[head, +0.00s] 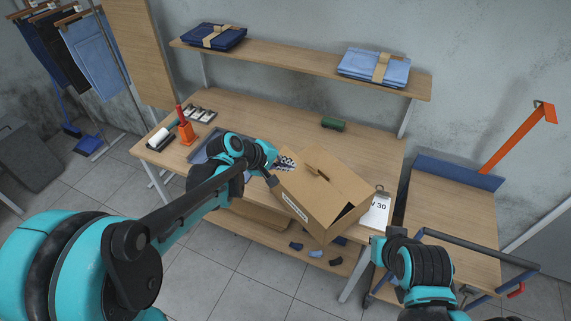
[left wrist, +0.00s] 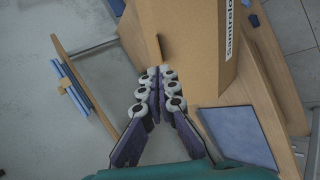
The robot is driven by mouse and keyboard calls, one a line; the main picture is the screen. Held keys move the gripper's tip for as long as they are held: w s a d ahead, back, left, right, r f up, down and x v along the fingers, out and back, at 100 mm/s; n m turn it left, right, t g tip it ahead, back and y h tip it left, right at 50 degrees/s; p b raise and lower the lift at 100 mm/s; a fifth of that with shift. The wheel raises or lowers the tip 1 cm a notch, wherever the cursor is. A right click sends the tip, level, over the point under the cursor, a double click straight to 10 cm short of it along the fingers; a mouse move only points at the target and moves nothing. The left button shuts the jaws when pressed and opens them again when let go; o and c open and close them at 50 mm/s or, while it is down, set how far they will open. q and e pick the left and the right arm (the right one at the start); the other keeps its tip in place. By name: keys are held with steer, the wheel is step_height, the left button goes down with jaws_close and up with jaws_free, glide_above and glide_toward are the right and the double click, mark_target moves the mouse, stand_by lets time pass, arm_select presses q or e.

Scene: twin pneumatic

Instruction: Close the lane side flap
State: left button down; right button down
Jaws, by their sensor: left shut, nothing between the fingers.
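A brown cardboard box (head: 305,210) sits at the front of the wooden table, turned at an angle, with a printed white label on its side. Its top panels (head: 330,180) look mostly flat, with a small piece standing up near the back. A dark gap shows at its right end; which flap is the lane side one I cannot tell. My left gripper (head: 272,181) is at the box's left edge, shut and empty. In the left wrist view its fingers (left wrist: 160,72) point at the box (left wrist: 185,45), close to it; contact is unclear. My right gripper (head: 377,246) is right of the box, its fingers unclear.
A clipboard (head: 377,211) reading "30" lies right of the box. A grey tray (head: 207,148) is behind my left gripper. A green roll (head: 333,124) lies at the back of the table. A shelf (head: 300,62) with folded clothes is above. A cart (head: 450,212) stands at the right.

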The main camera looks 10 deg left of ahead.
mark_target(311, 169)
arm_select(q)
steer(key=b+x, duration=0.1)
steer(key=x, duration=0.9)
steer(key=shift+w, duration=0.15)
steer(key=shift+w, duration=0.1)
steer(key=shift+w+d+f+g+y, duration=0.2)
steer(key=shift+w+d+g+y, duration=0.15)
steer(key=shift+d+y, duration=0.1)
steer(key=shift+w+d+f+g+y, duration=0.25)
steer(key=shift+w+d+g+y, duration=0.1)
steer(key=shift+w+d, duration=0.1)
steer(key=w+d+f+g+y+b, duration=0.2)
steer(key=w+d+f+y, duration=0.1)
steer(key=f, duration=0.3)
steer(key=shift+w+d+g, duration=0.4)
steer(key=shift+w+d, duration=0.15)
steer(key=shift+d, duration=0.05)
steer(key=shift+f, duration=0.15)
